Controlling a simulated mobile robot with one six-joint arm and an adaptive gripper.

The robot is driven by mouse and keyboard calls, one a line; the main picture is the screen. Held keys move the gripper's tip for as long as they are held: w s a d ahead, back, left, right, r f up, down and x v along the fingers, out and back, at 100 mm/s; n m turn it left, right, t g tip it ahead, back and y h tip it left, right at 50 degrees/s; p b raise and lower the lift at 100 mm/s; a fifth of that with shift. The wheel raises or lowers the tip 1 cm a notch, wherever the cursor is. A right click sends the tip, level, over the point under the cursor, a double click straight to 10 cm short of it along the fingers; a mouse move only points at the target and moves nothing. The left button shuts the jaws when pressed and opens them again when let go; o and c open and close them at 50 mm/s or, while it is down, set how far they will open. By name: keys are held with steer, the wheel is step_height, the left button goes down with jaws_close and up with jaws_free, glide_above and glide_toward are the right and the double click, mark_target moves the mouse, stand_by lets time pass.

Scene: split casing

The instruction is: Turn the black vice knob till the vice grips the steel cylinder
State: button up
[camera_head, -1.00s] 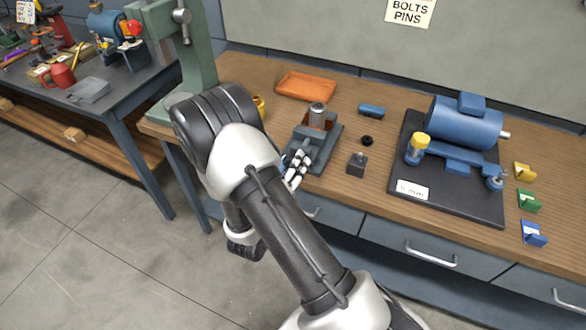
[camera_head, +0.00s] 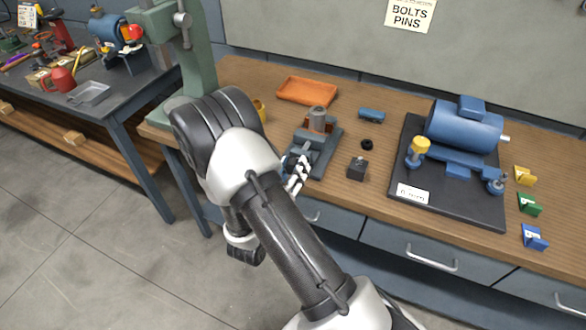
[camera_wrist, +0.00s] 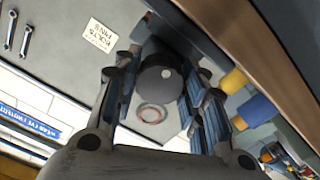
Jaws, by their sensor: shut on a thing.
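The grey vice (camera_head: 323,152) sits on the wooden bench near its front edge. The steel cylinder (camera_head: 317,117) stands upright at the vice's far end; whether the jaw touches it is too small to tell. The black vice knob (camera_wrist: 160,82) shows in the wrist view as a dark round face with a pale dot. My gripper (camera_head: 299,174) is at the vice's near end, with its fingers on both sides of the knob, shut on it. In the head view the knob is hidden behind the fingers and my arm.
An orange tray (camera_head: 307,91) lies behind the vice. A small dark block with a stud (camera_head: 357,169), a black ring (camera_head: 367,144) and a blue part (camera_head: 371,115) lie to its right. A blue motor (camera_head: 465,125) on a dark plate stands further right.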

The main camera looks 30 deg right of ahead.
steer(key=o, duration=1.1)
steer(key=shift+c, duration=0.2)
steer(key=v, duration=1.2)
